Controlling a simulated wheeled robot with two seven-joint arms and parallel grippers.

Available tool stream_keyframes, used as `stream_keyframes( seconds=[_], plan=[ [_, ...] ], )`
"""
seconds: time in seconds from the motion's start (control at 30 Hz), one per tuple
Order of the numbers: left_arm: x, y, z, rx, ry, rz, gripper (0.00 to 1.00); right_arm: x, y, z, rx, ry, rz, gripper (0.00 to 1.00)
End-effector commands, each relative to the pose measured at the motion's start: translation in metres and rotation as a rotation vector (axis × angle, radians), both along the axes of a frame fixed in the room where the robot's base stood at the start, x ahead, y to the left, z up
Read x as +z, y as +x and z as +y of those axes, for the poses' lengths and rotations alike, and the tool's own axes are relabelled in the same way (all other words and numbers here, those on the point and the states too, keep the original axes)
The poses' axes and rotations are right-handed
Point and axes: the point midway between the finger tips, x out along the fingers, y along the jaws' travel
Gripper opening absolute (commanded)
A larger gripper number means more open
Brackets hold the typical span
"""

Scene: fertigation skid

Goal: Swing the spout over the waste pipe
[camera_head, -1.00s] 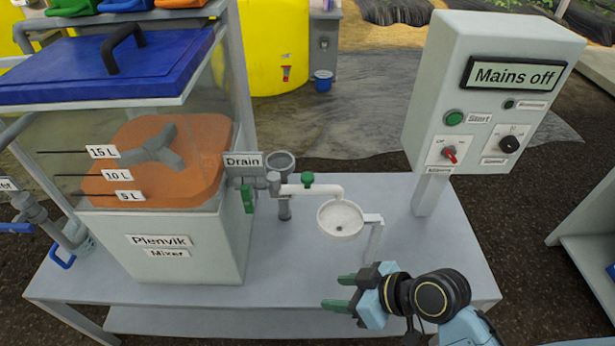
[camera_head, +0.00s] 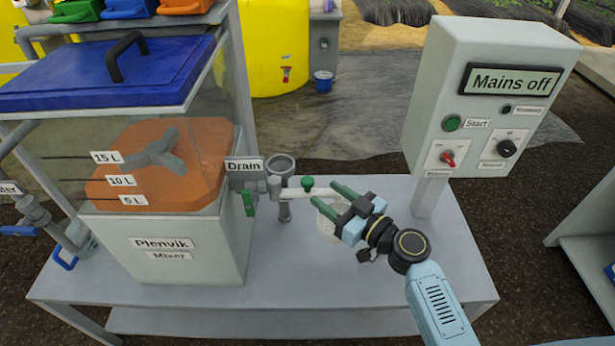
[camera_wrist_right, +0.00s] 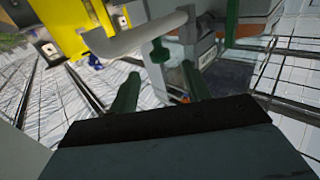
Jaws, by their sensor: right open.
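The white spout (camera_head: 292,194) runs right from the drain valve on the mixer and carries a green knob (camera_head: 308,183). The grey waste pipe (camera_head: 281,164), upright with an open wide mouth, stands behind the spout near its left end; the spout is not over it. My right gripper (camera_head: 323,194) is open and empty, its green fingers at the spout's outer end, which they partly hide. In the right wrist view, the spout (camera_wrist_right: 130,38) crosses just beyond the fingertips, and its knob shows between them. I cannot tell whether they touch. My left gripper is not in view.
A white bowl (camera_head: 327,226) is mostly hidden under my right gripper. The mixer tank (camera_head: 165,262) with its Drain label (camera_head: 245,166) stands left. The control box (camera_head: 480,110) on a post stands right. The front of the bench (camera_head: 290,290) is clear.

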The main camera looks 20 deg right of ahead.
Motion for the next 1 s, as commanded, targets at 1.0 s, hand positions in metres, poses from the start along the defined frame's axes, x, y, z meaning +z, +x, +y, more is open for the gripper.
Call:
stream_keyframes(
  seconds=[1.0],
  plan=[
    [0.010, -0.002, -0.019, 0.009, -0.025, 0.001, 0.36, -0.001, 0.062, 0.035, 0.002, 0.000, 0.001, 0.20]
  ],
)
